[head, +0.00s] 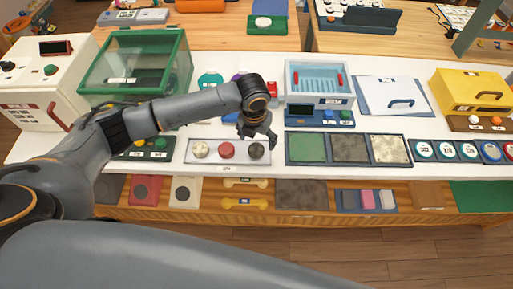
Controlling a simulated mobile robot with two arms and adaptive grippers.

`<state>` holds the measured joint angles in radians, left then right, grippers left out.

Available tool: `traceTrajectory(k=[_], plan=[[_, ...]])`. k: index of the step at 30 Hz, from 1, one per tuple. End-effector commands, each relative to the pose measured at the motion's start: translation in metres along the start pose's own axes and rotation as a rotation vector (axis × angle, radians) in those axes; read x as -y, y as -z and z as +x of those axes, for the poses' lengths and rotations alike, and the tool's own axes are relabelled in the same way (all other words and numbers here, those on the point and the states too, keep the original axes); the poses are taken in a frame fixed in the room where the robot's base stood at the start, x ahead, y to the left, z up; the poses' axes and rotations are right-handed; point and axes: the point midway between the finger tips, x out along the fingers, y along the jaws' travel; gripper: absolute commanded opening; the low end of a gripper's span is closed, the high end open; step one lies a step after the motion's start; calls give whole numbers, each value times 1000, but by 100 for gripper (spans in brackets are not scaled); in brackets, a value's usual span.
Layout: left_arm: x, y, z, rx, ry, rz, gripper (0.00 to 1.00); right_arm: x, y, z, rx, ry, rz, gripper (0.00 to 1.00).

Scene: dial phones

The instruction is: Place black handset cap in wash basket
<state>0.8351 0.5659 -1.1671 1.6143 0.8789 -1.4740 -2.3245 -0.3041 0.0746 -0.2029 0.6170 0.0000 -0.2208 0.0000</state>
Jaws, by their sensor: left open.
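The black handset cap (256,151) sits at the right end of a pale tray (214,160), beside a red cap (226,150) and a cream cap (200,149). My left gripper (258,141) is open, pointing down over the black cap, and partly overlaps it in the view. I cannot tell whether the fingers touch the cap. The likely wash basket (320,98) is a white-and-blue bin with red handles, behind and right of the gripper. My right gripper is not in view.
A green-framed glass box (138,62) stands at the left and a yellow box (470,92) at the right. Green, dark and speckled panels (348,149) lie right of the tray. Two yellowish handset-shaped pieces (243,203) lie on the lower shelf.

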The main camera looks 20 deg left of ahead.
Motion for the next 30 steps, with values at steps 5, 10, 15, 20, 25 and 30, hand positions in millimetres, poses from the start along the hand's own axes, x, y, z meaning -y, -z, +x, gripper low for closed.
traceTrajectory(k=[5, 10, 15, 20, 25, 30], plan=[[-3, 3, 17, -5, -1, -2, 76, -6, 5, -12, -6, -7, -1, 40], [-5, 3, 43, -2, 0, -2, 76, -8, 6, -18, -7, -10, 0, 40], [-5, 2, 52, 1, 1, 0, 76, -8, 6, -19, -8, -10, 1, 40], [-5, 2, 53, 1, 1, 0, 76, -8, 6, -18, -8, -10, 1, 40], [-5, 2, 52, 1, 0, 0, 43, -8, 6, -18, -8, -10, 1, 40], [-5, 2, 52, 1, 0, 0, 20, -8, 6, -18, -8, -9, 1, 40]])
